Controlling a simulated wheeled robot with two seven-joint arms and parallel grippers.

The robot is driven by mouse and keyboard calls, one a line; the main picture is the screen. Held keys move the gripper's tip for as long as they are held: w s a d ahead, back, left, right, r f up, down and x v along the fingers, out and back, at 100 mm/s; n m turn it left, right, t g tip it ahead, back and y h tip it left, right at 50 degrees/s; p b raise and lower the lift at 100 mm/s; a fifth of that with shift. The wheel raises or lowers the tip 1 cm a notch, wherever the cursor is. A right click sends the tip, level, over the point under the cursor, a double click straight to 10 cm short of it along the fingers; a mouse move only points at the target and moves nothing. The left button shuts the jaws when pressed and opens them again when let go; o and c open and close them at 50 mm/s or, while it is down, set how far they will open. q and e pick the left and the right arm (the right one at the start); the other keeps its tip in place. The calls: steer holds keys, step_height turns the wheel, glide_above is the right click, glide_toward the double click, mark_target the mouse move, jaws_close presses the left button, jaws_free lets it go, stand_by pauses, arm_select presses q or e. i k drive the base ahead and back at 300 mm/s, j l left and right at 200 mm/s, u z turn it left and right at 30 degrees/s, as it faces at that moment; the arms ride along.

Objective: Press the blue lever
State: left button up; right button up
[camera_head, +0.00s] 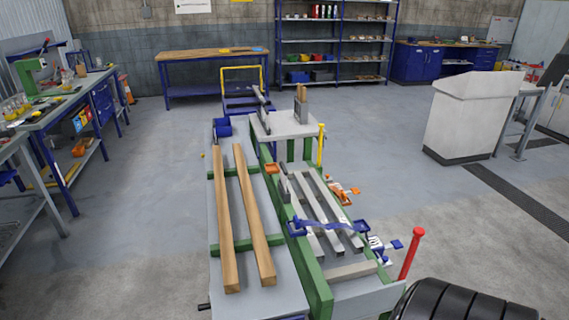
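The runout table (222,285) stands in the middle of the head view, with a green frame. A blue curved bar (322,223) lies across its right section, above grey metal bars. A smaller blue part (397,244) sticks out at the right edge, near the red post. A blue block (222,128) is at the far left end. I cannot tell for certain which blue part is the lever. A red upright lever (411,255) stands at the near right corner and a yellow one (321,145) farther back. Neither of my grippers is in view.
Two wooden beams (228,220) lie along the table's left section. Orange parts (345,192) sit at its right side. A black ribbed shape (465,302) fills the bottom right corner. A white cabinet (468,120) stands at right, workbenches at left. Floor on both sides is mostly open.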

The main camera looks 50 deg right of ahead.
mark_target(397, 244)
steer(key=l+u, duration=0.1)
steer(key=l, duration=0.35)
steer(key=k+l, duration=0.15)
steer(key=l, duration=0.3)
steer(key=l+u, duration=0.15)
steer(key=l, duration=0.25)
steer(key=k+l+u, duration=0.1)
steer(key=l, duration=0.35)
steer(key=k+l+u, duration=0.1)
steer(key=l, duration=0.3)
steer(key=k+l, duration=0.1)
steer(key=l, duration=0.3)
steer(key=k+l, duration=0.15)
steer(key=l, duration=0.25)
steer(key=k+l, duration=0.1)
steer(key=l, duration=0.25)
steer(key=k+l, duration=0.1)
steer(key=l, duration=0.3)
steer(key=k+l, duration=0.1)
steer(key=l, duration=0.3)
steer(key=k+l, duration=0.15)
steer(key=l, duration=0.25)
steer(key=k+l, duration=0.1)
steer(key=l, duration=0.3)
